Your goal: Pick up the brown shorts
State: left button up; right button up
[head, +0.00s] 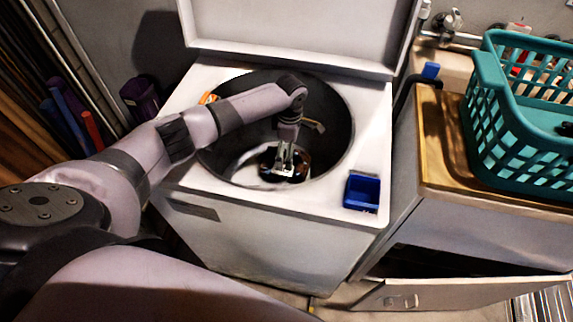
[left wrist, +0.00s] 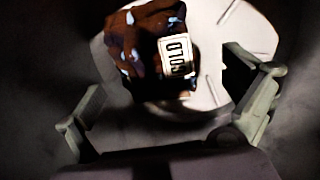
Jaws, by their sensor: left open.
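The brown shorts (left wrist: 145,30) lie on the pale bottom of the washer drum in the left wrist view, bunched up, with light blue spots and a white tag with black letters. In the head view they are a small dark brown bundle (head: 302,166), partly hidden by my gripper. The open-topped white washer (head: 270,235) holds them. My left gripper (head: 285,162) reaches down into the drum just over the shorts. In the left wrist view its fingers (left wrist: 168,108) are spread wide, with the shorts ahead of them and nothing held. My right gripper is not in view.
The drum wall (head: 335,110) surrounds my left gripper, and the raised lid (head: 300,30) stands behind it. A blue tray (head: 362,192) sits on the washer's front right corner. A teal basket (head: 485,120) stands on the wooden counter (head: 440,140) at right. A cabinet door (head: 450,296) hangs open below.

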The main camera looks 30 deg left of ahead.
pick_arm(q)
jog(key=f, duration=0.4)
jog(key=f+b, duration=0.1)
jog(key=shift+a+f, duration=0.3)
jog(key=shift+f, duration=0.1)
jog(key=shift+c, duration=0.5)
jog(key=shift+s, duration=0.1)
jog(key=c, duration=1.5)
jog(key=shift+c, duration=0.2)
jog(key=shift+r, duration=0.15)
